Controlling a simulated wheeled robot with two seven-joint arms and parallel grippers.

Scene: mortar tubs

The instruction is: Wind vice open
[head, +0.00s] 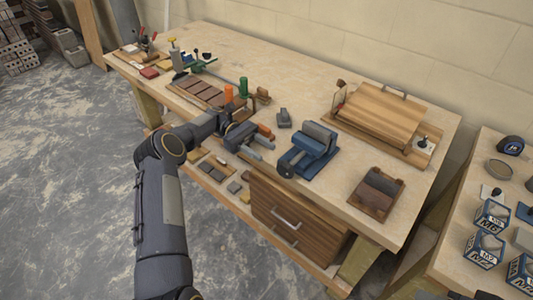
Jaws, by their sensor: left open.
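The blue vice (312,146) with grey jaws sits on the workbench, right of the picture's centre. Its dark round handle end (285,171) shows at the vice's front left, near the bench's front edge. How far the vice jaws are apart is hard to tell from here. My left gripper (267,148) is open and empty, with its fingers pointing right toward the vice. It appears a short way left of the vice, apart from it.
Drawers (290,222) sit below. A side table at right holds several blue-labelled tubs (487,248).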

